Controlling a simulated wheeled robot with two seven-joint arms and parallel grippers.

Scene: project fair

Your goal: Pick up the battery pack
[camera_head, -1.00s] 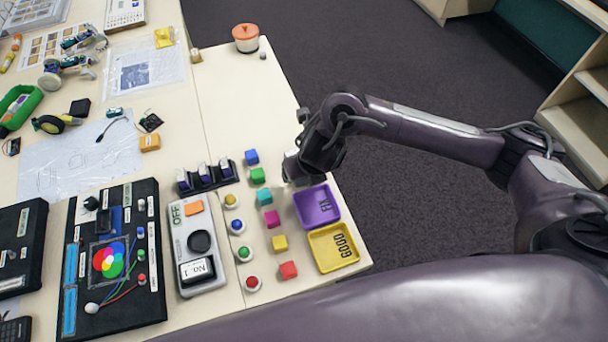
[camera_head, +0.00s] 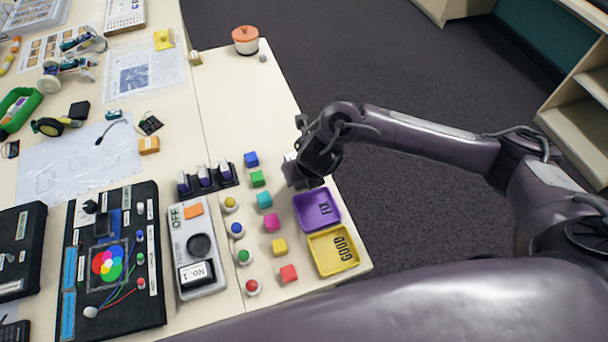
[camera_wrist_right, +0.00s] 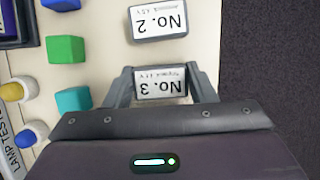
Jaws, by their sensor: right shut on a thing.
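A white battery pack labelled "No. 3" (camera_wrist_right: 161,84) sits between the fingers of my right gripper (camera_wrist_right: 160,92) in the right wrist view, a finger on each side of it. My right gripper (camera_head: 294,172) is shut on this pack, low by the table's right edge, just behind the purple FIX tray (camera_head: 322,216). The arm hides most of the pack in the head view. A second pack, "No. 2" (camera_wrist_right: 158,20), lies apart beyond the gripper. Another pack, "No. 1" (camera_head: 197,273), sits in the grey lamp tester (camera_head: 206,226). My left gripper is not in view.
Coloured cubes, among them a green one (camera_head: 257,179) and a teal one (camera_head: 264,200), stand left of the gripper. The yellow GOOD tray (camera_head: 334,250) is in front of the purple one. A black rack (camera_head: 222,184) stands further left. The table behind is mostly clear.

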